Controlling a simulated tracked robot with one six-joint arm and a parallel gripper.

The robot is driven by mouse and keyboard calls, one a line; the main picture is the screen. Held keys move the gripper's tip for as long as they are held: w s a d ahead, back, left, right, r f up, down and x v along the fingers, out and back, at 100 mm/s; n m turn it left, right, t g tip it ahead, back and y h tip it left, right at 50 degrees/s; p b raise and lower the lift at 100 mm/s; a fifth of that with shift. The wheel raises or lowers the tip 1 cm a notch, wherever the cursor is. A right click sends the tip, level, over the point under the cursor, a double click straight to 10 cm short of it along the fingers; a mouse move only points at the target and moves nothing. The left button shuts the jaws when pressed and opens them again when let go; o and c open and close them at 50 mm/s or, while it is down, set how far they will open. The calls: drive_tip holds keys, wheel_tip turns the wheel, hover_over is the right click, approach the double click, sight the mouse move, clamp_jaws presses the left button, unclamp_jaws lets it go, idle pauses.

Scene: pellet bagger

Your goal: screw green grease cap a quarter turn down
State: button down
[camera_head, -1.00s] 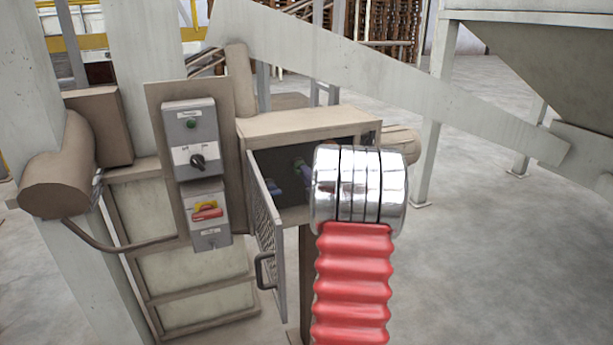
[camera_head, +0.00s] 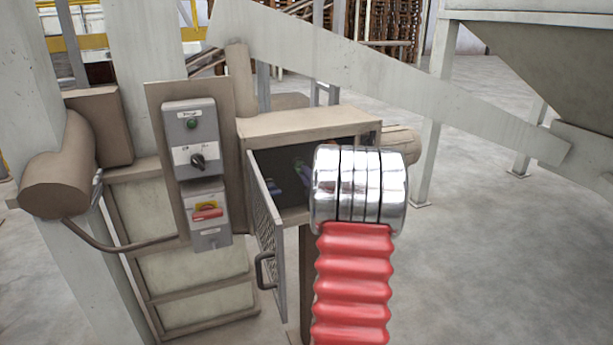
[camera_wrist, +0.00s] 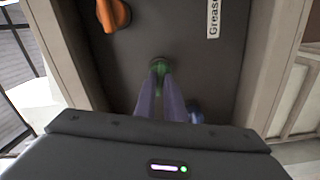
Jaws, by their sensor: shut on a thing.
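The green grease cap (camera_wrist: 159,65) shows in the wrist view, on the dark inner panel of the open cabinet. My gripper (camera_wrist: 161,76) reaches into the cabinet, and its two purple fingers are shut on the cap. The fingertips cover part of the cap, so its turn angle cannot be told. In the head view my arm hides most of the cabinet opening; only a small dim bit of the fingers and cap shows inside.
The cabinet (camera_head: 290,125) has its mesh door (camera_head: 268,235) swung open at left. An orange knob (camera_wrist: 114,14), a "Grease" label (camera_wrist: 214,18) and a blue part (camera_wrist: 195,112) are near the cap. A grey switch box (camera_head: 190,140) stands left of the cabinet.

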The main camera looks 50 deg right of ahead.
drive_tip(key=shift+f+m, duration=0.2)
drive_tip(key=shift+m, duration=3.5)
drive_tip(key=shift+f+m, duration=0.2)
drive_tip(key=shift+m, duration=3.5)
drive_tip(key=c, duration=2.1)
unclamp_jaws()
drive_tip(key=shift+o, duration=1.3)
drive_tip(key=shift+r, duration=0.25)
drive_tip(key=shift+s+a, duration=0.1)
drive_tip(key=shift+s, duration=0.05)
drive_tip(key=v, duration=1.3)
drive_tip(key=shift+s+a, duration=0.15)
drive_tip(key=shift+s, duration=0.1)
drive_tip(key=shift+f, duration=0.1)
